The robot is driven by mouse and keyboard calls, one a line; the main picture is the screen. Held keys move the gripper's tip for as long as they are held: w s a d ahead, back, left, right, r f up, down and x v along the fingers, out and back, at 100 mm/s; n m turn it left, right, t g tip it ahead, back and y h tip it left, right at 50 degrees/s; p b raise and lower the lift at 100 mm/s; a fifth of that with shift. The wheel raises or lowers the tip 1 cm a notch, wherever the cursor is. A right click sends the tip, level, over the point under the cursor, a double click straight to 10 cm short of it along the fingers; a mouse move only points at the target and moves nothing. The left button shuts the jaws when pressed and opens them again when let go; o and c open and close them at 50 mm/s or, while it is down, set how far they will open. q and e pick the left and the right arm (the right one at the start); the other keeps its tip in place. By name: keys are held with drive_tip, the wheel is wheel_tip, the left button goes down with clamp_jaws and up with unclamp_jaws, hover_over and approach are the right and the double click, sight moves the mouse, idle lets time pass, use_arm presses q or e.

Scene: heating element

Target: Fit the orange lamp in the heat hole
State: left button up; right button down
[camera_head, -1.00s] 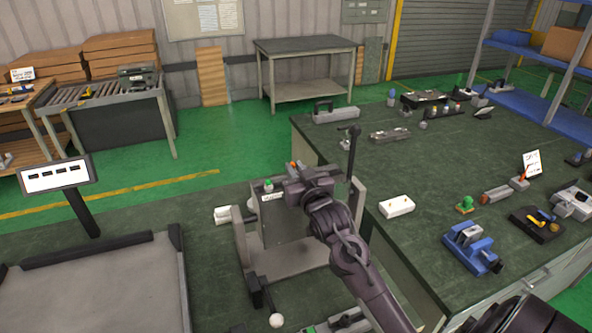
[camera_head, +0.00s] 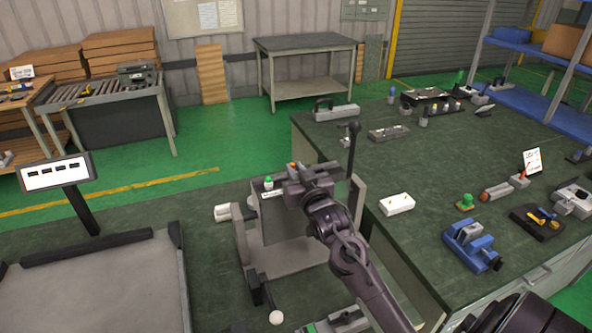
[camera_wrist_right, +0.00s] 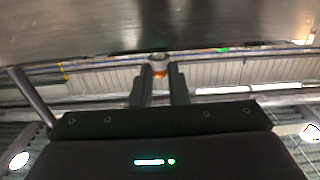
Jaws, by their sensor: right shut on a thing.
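My right gripper (camera_head: 293,172) is at the top of a grey machine (camera_head: 287,230) that stands on the floor left of the workbench. A small orange lamp (camera_head: 293,164) shows at its fingertips. In the right wrist view the two dark fingers (camera_wrist_right: 160,82) are shut on a small pale piece with an orange part, the orange lamp (camera_wrist_right: 160,71). The heat hole is not visible; the gripper covers part of the machine's top. I cannot tell whether the lamp sits in a hole. My left gripper is not in view.
A black lever (camera_head: 353,145) rises just right of the gripper. The workbench (camera_head: 365,165) at the right holds a white block (camera_head: 397,204), a blue vise (camera_head: 470,246) and several other items. A low platform with a display (camera_head: 55,172) is at left.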

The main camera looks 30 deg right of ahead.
drive_tip(key=shift+f+b, duration=0.6)
drive_tip(key=shift+f, duration=0.6)
drive_tip(key=c, duration=1.3)
unclamp_jaws()
drive_tip(key=b+v, duration=0.2)
drive_tip(key=v, duration=0.5)
drive_tip(key=shift+s+a+b, duration=0.1)
drive_tip(key=shift+s+b, duration=0.3)
